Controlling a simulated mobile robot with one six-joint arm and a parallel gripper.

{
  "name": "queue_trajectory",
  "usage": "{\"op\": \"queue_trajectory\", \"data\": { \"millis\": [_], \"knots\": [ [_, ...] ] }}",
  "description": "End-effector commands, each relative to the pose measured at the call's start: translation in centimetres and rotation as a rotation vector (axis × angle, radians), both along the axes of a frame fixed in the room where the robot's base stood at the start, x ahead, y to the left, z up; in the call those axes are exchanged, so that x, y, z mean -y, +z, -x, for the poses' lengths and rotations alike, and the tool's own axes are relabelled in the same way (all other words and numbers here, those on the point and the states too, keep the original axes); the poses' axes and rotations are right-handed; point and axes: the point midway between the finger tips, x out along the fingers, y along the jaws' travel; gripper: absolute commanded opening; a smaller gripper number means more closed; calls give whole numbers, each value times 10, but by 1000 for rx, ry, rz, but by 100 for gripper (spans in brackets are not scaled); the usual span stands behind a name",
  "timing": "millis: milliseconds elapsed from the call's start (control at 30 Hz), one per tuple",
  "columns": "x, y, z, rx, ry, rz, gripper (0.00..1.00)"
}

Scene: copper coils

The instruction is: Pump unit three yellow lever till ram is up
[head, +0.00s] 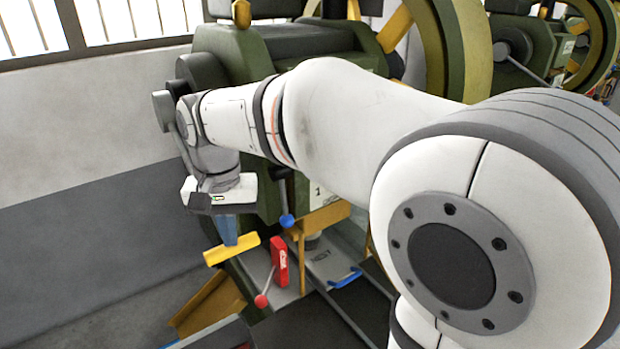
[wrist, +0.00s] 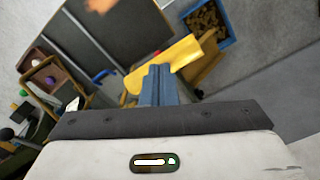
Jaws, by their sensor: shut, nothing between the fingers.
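A yellow bar-shaped lever (head: 236,251) sits low at the front left of the green machine in the head view. It also shows in the wrist view (wrist: 186,51), just beyond my fingertips. My gripper (head: 230,243) points down with its blue fingers shut and nothing between them. The fingertips are at the middle of the yellow bar, touching it or just above it; I cannot tell which. The fingers (wrist: 158,72) hide part of the bar in the wrist view. I cannot make out a ram; my arm covers much of the machine.
A red block with a red-knobbed lever (head: 262,300) and a blue-knobbed lever (head: 287,220) stand close to the right. A yellow chute (head: 208,303) lies below. A blue bin of brown pieces (wrist: 208,22) is on the floor. The floor at left is clear.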

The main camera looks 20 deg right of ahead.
Motion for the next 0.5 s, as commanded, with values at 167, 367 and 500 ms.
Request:
{"op": "queue_trajectory", "data": {
  "millis": [167, 367, 500],
  "knots": [
    [0, -1, 0, 0, 0, 0, 0],
    [0, -1, 0, 1, 0, 0, 0],
    [0, -4, -1, 0, 0, 0, 0]
  ]
}}
